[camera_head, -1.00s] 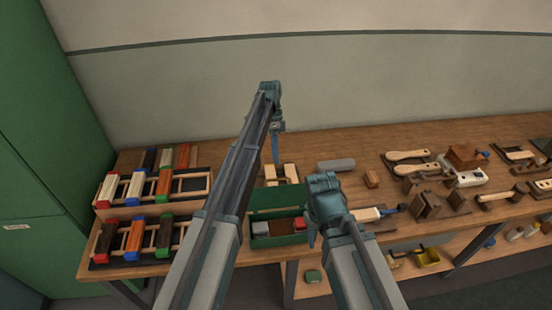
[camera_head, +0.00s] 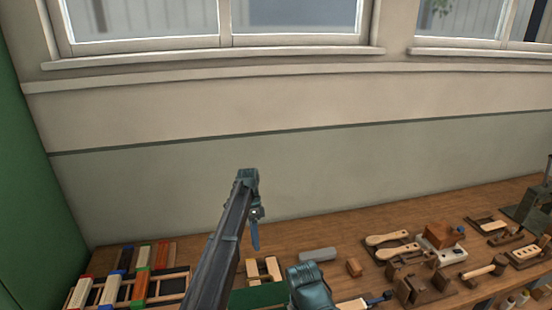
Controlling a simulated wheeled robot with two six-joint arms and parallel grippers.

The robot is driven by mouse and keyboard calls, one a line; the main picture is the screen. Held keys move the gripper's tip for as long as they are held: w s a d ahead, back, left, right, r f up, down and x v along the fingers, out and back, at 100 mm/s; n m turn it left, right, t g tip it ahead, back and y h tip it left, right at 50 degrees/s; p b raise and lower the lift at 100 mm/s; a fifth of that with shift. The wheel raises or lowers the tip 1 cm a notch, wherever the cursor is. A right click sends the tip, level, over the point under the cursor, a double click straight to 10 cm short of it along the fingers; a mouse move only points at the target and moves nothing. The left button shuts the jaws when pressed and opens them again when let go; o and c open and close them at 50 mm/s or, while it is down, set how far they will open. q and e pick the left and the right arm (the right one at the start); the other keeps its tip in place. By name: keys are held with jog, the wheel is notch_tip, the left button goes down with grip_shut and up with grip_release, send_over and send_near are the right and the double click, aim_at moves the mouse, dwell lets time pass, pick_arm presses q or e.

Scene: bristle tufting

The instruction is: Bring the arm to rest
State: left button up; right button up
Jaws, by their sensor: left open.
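My left arm reaches up from the bottom of the head view over the bench. Its gripper (camera_head: 255,236) hangs down from the wrist, fingers pointing at the bench top, open, with nothing seen between the fingers. It looks clear of the bench, in front of the back wall. My right wrist (camera_head: 311,283) shows at the bottom edge, right of the left arm. Its fingers are mostly cut off, so I cannot see whether they are open.
The wooden bench (camera_head: 330,233) runs along the wall. A rack of coloured blocks (camera_head: 140,285) stands left, and a green box (camera_head: 258,296) lies between the arms. A grey block (camera_head: 317,255), wooden-handled brushes (camera_head: 388,238) and wooden fixtures (camera_head: 440,236) lie to the right.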

pick_arm(q)
jog(key=s+d+f+n+t+y+b, duration=0.1)
jog(key=s+f+n+b, duration=0.1)
jog(key=s, duration=0.8)
jog(key=s+d+f+n+t+b, duration=0.2)
jog(key=s+f+n, duration=0.2)
jog(key=s, duration=0.6)
jog(key=s+d+f+n+t+y+b, duration=0.1)
jog(key=s+d+f+n+b, duration=0.1)
jog(key=s, duration=0.9)
jog(key=shift+f+n+t+y+b, duration=0.35)
jog(key=shift+f+n+b, duration=0.25)
jog(key=shift+f+n, duration=0.45)
pick_arm(e)
notch_tip(320, 180, down, 8)
pick_arm(q)
jog(key=shift+a+r, duration=0.1)
jog(key=shift+r, duration=0.15)
pick_arm(e)
jog(key=shift+r, duration=0.15)
